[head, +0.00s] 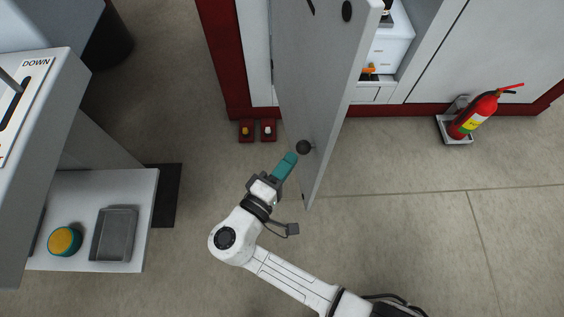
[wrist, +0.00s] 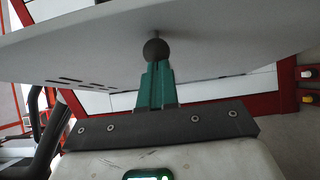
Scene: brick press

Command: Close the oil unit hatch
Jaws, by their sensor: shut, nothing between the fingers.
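The oil unit hatch (head: 331,85) is a light grey door that stands swung open, out from the red-framed white cabinet (head: 425,60). A dark round knob (head: 304,147) sits on its left face near the bottom in the head view. My gripper (head: 291,158) has teal fingers that are shut and empty, with the tips just left of the knob. In the wrist view the hatch (wrist: 225,35) spans the top, and the knob (wrist: 155,50) is right beyond the tips of the shut fingers (wrist: 155,80). I cannot tell whether the tips touch it.
A fire extinguisher (head: 473,116) stands on a small tray at the right. Two small red pedals or boxes (head: 257,130) are at the cabinet's base. At the left, a shelf (head: 135,215) bears a grey tray (head: 114,234) and a yellow-teal round object (head: 64,241).

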